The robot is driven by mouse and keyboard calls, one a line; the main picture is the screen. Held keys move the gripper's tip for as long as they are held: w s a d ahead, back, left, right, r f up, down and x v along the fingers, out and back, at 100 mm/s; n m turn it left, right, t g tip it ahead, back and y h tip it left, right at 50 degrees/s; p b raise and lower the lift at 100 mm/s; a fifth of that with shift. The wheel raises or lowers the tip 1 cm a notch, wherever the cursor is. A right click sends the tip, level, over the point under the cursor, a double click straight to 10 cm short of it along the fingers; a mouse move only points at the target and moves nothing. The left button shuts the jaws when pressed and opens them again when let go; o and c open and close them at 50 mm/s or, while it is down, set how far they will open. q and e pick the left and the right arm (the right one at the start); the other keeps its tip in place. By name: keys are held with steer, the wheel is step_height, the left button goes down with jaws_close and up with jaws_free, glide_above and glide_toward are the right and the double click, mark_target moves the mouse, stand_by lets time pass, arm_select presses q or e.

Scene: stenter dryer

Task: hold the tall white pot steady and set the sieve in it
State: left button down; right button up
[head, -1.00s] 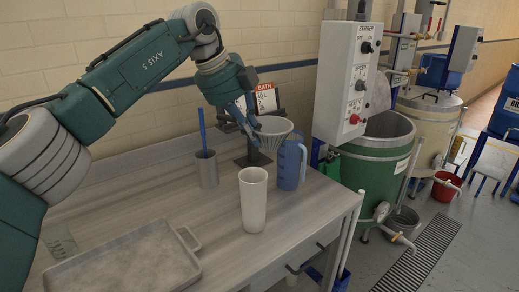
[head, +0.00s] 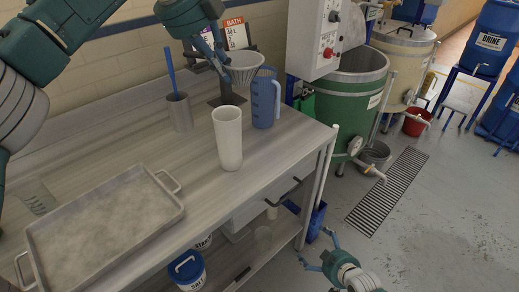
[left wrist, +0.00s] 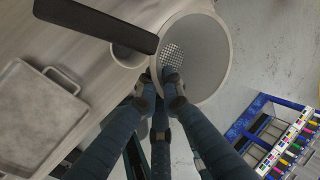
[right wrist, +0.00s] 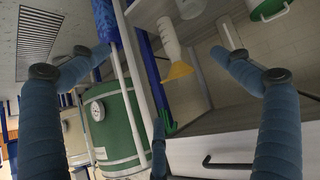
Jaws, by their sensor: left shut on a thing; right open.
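The tall white pot (head: 228,140) stands upright on the table near its right edge. The sieve (head: 245,69), a pale mesh cone with a wide rim, hangs above the table behind the pot, apart from it. My left gripper (head: 222,60) is shut on the sieve's side. In the left wrist view the sieve (left wrist: 205,60) shows close up in the fingers (left wrist: 165,82), with a partly hidden pale round rim (left wrist: 128,56) beside it. My right gripper (head: 316,248) is open and empty, low beyond the table's front right edge; its fingers are spread in the right wrist view (right wrist: 160,62).
A blue pitcher (head: 265,100) stands right behind the pot, close to the sieve. A grey cup with a blue rod (head: 179,112) stands left; a tray (head: 105,225) lies front left. A green vat (head: 345,105) stands right.

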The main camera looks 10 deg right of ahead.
steer(key=w+a+r+n+t+y, duration=0.1)
steer(key=w+a+r, duration=0.15)
steer(key=r, duration=0.55)
steer(key=w+a+r+n+t+y, duration=0.15)
steer(key=w+r, duration=0.25)
steer(key=r, duration=0.4)
steer(key=w+a+r+t+y, duration=0.1)
steer(key=w+a+r, duration=0.15)
steer(key=r, duration=0.45)
arm_select(q)
steer(key=shift+a, duration=0.1)
arm_select(e)
steer(key=t+y, duration=0.2)
steer(key=y, duration=0.2)
glide_toward(233, 128)
steer(key=w+d+f, duration=0.1)
steer(key=w+f, duration=0.2)
steer(key=shift+g, duration=0.25)
steer(key=x, duration=1.1)
steer(key=shift+w+a, duration=0.3)
